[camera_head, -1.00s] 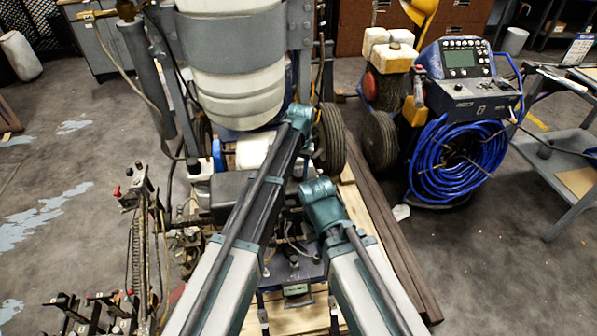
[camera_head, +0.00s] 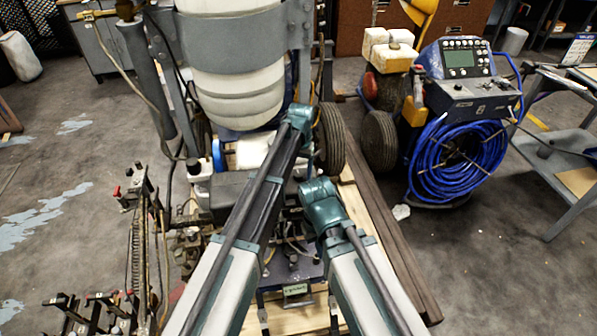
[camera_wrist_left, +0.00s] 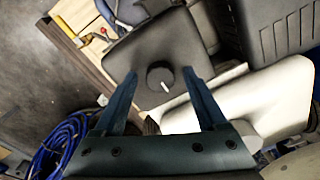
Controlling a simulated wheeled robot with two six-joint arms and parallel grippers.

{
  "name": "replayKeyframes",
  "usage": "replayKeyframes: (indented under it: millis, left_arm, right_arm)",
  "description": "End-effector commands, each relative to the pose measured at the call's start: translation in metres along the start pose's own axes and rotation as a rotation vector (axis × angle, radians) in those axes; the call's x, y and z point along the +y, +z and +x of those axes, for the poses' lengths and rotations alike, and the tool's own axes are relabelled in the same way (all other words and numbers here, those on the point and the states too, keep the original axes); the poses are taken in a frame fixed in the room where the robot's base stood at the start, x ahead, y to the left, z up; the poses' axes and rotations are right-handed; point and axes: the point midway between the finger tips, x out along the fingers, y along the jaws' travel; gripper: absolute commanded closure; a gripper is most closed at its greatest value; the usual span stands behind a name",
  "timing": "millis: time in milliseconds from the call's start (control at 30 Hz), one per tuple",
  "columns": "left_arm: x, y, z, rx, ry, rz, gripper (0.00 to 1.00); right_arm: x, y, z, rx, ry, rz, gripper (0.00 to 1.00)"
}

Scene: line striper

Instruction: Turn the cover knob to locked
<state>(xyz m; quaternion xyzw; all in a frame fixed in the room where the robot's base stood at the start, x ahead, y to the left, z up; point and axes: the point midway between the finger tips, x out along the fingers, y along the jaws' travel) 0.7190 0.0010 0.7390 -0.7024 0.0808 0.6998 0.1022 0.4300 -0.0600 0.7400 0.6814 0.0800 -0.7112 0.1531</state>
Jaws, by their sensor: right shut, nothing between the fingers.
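The cover knob (camera_wrist_left: 160,77) is round and black with a short white mark, which lies toward its lower right in the left wrist view. It sits on a dark grey, boxy cover (camera_wrist_left: 124,62). My left gripper (camera_wrist_left: 160,73) is open, with one finger on each side of the knob and a visible gap on both sides. I cannot tell how deep the fingertips reach beside it. In the head view my left gripper (camera_head: 300,118) is at the machine, its fingers and the knob hidden by the arm. My right gripper (camera_head: 322,205) is lower, shut and empty; its fingertips are hidden.
A large white tank (camera_head: 235,75) stands behind my left wrist, with a black wheel (camera_head: 330,138) close on its right. A dark beam (camera_head: 395,230) lies along the pallet. A blue hose reel (camera_head: 460,160) stands right. Floor at left centre is clear.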

Motion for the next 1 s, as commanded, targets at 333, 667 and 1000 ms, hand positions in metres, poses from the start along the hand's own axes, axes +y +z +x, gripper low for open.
replayKeyframes:
  millis: [333, 667, 1000]
  left_arm:
    - [0.0, 0.0, -0.002, 0.0, 0.0, 0.001, 0.26]
    - [0.0, 0.0, -0.027, 0.0, 0.0, 0.001, 0.26]
    - [0.0, 0.0, -0.078, 0.0, 0.0, 0.001, 0.26]
  right_arm:
    - [0.0, 0.0, -0.002, 0.0, 0.0, 0.0, 1.0]
    - [0.003, 0.002, -0.027, 0.0, 0.0, 0.0, 1.0]
    - [0.007, 0.005, -0.077, 0.0, 0.0, 0.001, 1.0]
